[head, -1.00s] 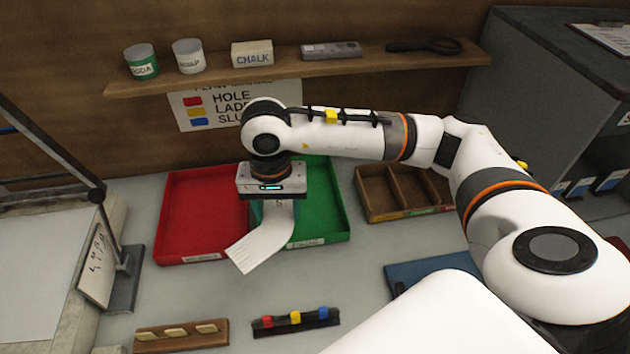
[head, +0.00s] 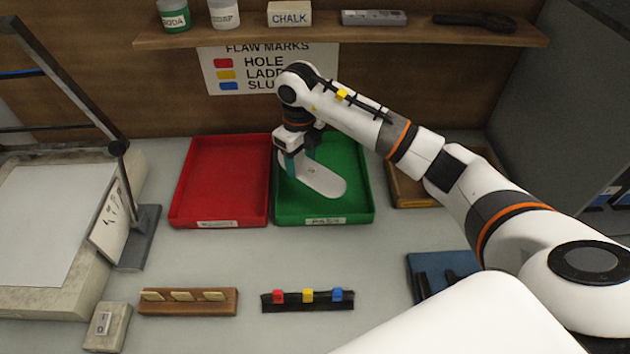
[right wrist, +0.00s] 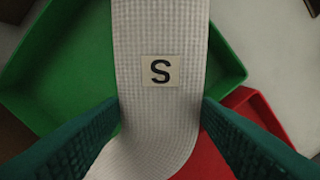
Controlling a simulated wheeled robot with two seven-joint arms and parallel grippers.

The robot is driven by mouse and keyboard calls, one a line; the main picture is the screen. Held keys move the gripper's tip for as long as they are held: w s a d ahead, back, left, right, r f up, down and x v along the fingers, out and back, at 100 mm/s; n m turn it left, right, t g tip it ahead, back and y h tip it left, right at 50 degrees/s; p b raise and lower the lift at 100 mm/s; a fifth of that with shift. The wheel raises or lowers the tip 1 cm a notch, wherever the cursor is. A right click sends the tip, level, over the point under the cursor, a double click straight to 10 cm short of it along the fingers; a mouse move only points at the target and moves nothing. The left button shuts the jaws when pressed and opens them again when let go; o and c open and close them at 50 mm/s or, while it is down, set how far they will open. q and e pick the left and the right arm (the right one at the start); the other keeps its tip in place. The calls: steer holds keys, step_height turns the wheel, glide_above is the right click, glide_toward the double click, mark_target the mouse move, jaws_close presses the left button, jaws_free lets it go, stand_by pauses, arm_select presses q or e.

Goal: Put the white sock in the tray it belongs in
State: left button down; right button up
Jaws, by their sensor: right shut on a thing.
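The white sock (head: 325,180) is in my right gripper (head: 300,168), over the green tray (head: 282,218), with its free end toward the lower right. In the right wrist view the sock (right wrist: 160,35) runs between the teal fingers of my right gripper (right wrist: 160,128) and has a tag (right wrist: 160,70) with the letter S. Whether the sock touches the tray floor I cannot tell. The red tray (head: 220,180) lies just left of the green one and holds nothing I can see. My left gripper is not in view.
A wooden compartment box (head: 410,202) stands right of the green tray, partly behind my arm. A rack with red, yellow and blue clips (head: 308,302) and a wooden holder (head: 188,302) stand in front. A shelf (head: 350,34) runs above. Bare table lies before the trays.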

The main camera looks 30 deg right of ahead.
glide_above(303, 193)
step_height(303, 193, down, 5)
steer(key=shift+p, duration=0.35)
step_height(303, 193, down, 3)
steer(key=shift+f, duration=0.3)
steer(key=shift+f, duration=0.1)
steer(key=shift+f, duration=0.15)
steer(key=o, duration=1)
steer(key=shift+c, duration=0.2)
